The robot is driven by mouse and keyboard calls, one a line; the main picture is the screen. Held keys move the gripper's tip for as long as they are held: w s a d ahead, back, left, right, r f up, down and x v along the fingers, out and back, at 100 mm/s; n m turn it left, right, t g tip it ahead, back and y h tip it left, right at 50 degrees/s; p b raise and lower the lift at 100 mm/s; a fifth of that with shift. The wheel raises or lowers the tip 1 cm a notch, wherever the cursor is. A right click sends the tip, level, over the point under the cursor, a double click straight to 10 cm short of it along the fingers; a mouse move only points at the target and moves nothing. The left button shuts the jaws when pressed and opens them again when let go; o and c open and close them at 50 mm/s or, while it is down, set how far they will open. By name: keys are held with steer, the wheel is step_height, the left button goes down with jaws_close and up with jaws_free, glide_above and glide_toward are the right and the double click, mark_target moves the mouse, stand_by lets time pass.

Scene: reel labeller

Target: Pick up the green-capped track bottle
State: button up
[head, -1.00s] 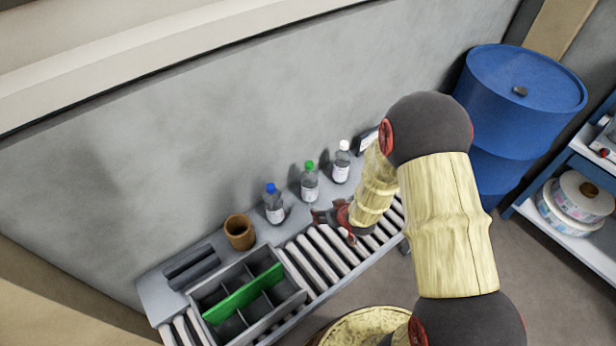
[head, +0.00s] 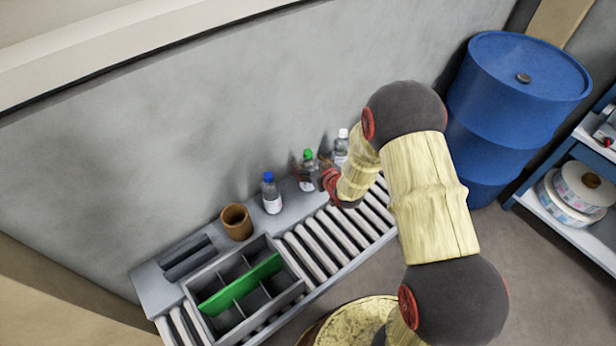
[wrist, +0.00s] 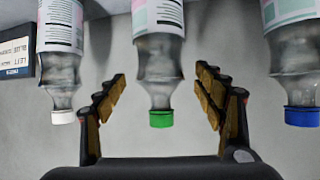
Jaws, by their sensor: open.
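The green-capped bottle (head: 308,157) stands on the ledge along the wall, between the other two bottles. In the wrist view it hangs upside down in the picture, with its green cap (wrist: 161,119) low and its clear body above. My gripper (wrist: 160,82) is open, with one finger on each side of this bottle's neck and shoulder, and gaps show on both sides. In the head view my gripper (head: 314,178) is at the bottle and hides part of it.
A blue-capped bottle (head: 271,195) and a white-capped bottle (head: 341,147) stand on either side. A brown cup (head: 236,222), a divided grey bin (head: 294,291) and a roller conveyor (head: 330,236) are nearby. A blue-and-white labelled box (wrist: 22,50) stands beyond the white-capped bottle.

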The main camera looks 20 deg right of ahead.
steer(key=shift+w+a+f, duration=0.1)
steer(key=shift+w+f, duration=0.2)
steer(key=shift+w, duration=0.3)
steer(key=shift+r, duration=0.1)
steer(key=shift+c, duration=0.8)
jaws_close()
